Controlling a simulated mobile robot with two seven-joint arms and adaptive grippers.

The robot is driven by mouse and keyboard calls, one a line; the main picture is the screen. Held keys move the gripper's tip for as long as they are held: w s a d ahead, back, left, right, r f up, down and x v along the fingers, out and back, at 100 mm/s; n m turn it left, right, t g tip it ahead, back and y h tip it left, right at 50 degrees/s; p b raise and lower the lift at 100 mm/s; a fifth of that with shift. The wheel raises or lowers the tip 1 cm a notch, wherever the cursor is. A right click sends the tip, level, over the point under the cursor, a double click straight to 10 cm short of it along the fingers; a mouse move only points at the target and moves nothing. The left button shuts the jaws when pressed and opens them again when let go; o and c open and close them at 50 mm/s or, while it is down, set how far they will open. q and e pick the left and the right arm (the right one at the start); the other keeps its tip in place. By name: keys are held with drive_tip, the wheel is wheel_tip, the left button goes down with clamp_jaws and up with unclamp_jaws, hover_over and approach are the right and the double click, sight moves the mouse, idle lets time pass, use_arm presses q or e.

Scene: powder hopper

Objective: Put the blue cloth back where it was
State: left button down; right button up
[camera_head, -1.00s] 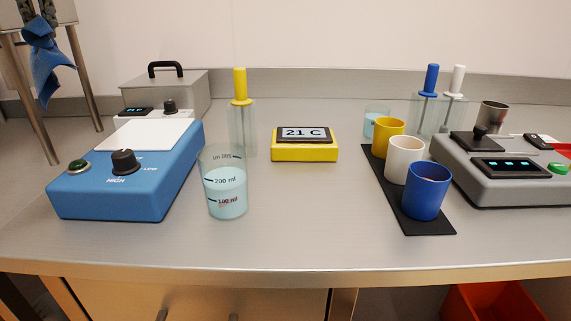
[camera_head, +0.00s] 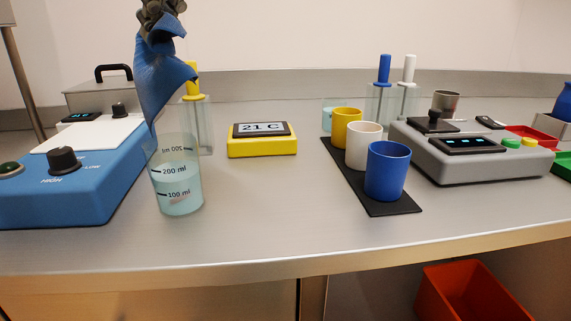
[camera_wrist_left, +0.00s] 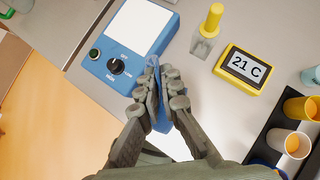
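My left gripper (camera_head: 162,12) is at the top left of the head view, shut on the blue cloth (camera_head: 162,70). The cloth hangs down in folds below the fingers. Its lower tip overlaps the rim of the beaker in the picture; I cannot tell whether they touch. In the left wrist view, the two fingers of the gripper (camera_wrist_left: 163,97) pinch the cloth (camera_wrist_left: 161,118) between them, with the blue hotplate beyond. My right gripper is not in view.
Below the cloth stands the beaker (camera_head: 178,190) of pale blue liquid, beside the blue hotplate (camera_head: 75,190). A yellow temperature display (camera_head: 262,147), a black mat (camera_head: 392,207) with three cups and a grey device (camera_head: 470,165) stand to the right. The front middle of the bench is clear.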

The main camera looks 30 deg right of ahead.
use_arm(q)
drive_tip(key=s+d+f, duration=0.2)
drive_tip(key=s+d, duration=0.2)
drive_tip(key=d, duration=0.2)
drive_tip(key=s+d+f+b, duration=0.1)
drive_tip(key=s+d+f, duration=0.2)
drive_tip(key=s+d, duration=0.2)
drive_tip(key=shift+d+f+b, duration=0.25)
drive_tip(key=shift+d+b, duration=0.05)
drive_tip(key=shift+d, duration=0.95)
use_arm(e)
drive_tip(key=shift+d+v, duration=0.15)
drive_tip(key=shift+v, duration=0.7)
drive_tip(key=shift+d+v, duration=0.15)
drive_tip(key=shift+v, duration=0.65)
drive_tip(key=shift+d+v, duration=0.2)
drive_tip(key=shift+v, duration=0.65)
